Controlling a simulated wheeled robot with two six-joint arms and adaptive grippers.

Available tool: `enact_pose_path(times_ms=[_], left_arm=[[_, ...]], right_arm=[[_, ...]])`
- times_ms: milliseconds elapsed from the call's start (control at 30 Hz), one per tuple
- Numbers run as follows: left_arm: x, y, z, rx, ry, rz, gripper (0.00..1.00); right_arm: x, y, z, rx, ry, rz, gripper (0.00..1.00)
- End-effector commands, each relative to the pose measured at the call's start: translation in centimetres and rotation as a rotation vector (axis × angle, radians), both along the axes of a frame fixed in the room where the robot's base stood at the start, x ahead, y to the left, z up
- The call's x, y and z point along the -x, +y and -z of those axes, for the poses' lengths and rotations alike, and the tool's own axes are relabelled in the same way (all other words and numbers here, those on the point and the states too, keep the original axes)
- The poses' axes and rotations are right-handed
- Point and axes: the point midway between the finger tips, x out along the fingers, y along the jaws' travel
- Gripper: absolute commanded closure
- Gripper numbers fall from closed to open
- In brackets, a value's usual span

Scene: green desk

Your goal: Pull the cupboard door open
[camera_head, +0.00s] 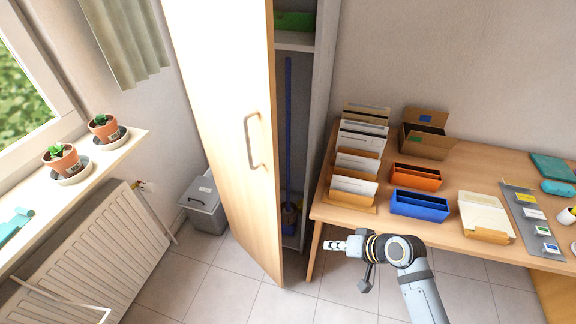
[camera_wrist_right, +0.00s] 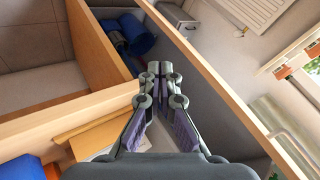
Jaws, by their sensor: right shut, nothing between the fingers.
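The cupboard door (camera_head: 228,110) is tall, pale wood, and stands ajar in the head view, with a metal bar handle (camera_head: 251,142) on its face. The open cupboard (camera_head: 318,100) shows to its right. My right gripper (camera_head: 336,246) is shut and empty, to the right of the door's lower part and in front of the desk. In the right wrist view, the gripper's fingers (camera_wrist_right: 160,70) are together, with the door's long edge (camera_wrist_right: 225,85) running diagonally to their right. Whether they touch the door is unclear. My left gripper is not in view.
The desk (camera_head: 460,160) stands right of the cupboard, with file holders, an orange tray (camera_head: 416,177) and a blue tray (camera_head: 419,204). A grey bin (camera_head: 204,205) stands left of the door, near a radiator (camera_head: 85,255). Bare floor tiles (camera_head: 225,290) lie in front.

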Motion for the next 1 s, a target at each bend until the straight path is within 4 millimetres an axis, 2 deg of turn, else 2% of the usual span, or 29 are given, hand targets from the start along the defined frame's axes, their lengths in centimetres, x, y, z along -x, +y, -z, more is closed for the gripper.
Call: enact_pose_path(times_ms=[100, 200, 300, 400, 500, 733, 1000], left_arm=[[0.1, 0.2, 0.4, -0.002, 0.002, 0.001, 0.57], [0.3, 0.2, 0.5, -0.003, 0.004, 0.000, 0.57], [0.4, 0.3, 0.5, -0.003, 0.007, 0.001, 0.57], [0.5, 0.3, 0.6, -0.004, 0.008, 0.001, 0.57], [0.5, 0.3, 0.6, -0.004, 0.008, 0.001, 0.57], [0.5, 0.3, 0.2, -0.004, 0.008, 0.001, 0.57], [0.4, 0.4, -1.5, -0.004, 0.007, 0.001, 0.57]], right_arm=[[-3.5, 2.3, -4.6, -0.254, -0.033, 0.011, 1.00], [-6.7, 3.3, -9.4, -0.505, -0.035, 0.042, 1.00], [-9.7, 3.0, -14.1, -0.738, -0.023, 0.082, 1.00], [-11.6, 2.2, -17.3, -0.897, -0.007, 0.114, 1.00], [-12.4, 1.7, -18.8, -0.968, 0.002, 0.129, 1.00], [-12.9, 2.2, -19.1, -0.984, 0.004, 0.132, 1.00], [-15.7, 6.7, -19.5, -0.987, 0.006, 0.130, 1.00]])
